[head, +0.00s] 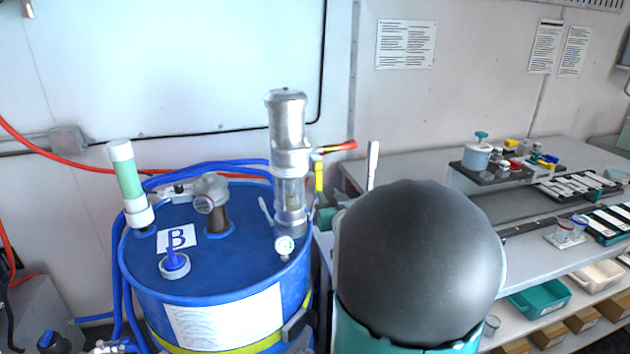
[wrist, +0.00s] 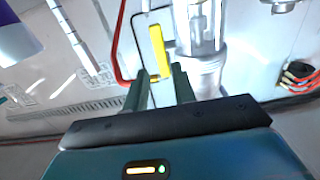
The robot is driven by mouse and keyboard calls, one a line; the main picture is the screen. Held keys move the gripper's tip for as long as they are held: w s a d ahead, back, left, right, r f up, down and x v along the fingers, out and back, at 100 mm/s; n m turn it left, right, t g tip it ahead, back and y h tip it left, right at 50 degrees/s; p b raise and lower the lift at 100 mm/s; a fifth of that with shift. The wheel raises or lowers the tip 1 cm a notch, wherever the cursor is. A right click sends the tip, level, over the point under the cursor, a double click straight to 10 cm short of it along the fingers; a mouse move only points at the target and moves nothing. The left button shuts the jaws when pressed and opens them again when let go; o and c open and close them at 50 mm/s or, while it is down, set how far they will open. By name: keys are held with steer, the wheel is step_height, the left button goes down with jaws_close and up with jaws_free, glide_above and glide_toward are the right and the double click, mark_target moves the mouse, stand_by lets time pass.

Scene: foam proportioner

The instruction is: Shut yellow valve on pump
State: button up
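The silver pump (head: 288,125) stands upright on top of the blue drum (head: 240,245). In the wrist view the yellow handle (wrist: 160,50) shows beside the pale pump body (wrist: 205,40). My gripper (wrist: 160,73) is open, with its two dark fingers apart. The handle's near end appears between or just beyond the fingertips; contact is not visible. In the head view my arm's dark rounded link hides most of the gripper.
Blue hoses (head: 205,166) curve behind the drum top. A pressure gauge (head: 285,246) and a green-and-white cylinder (head: 128,180) also stand on the drum. A grey bench (head: 415,168) with jars and trays is to the right. A pale wall is close behind.

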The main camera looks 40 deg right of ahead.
mark_target(320, 181)
steer(key=x, duration=0.9)
steer(key=shift+w, duration=0.25)
jaws_close()
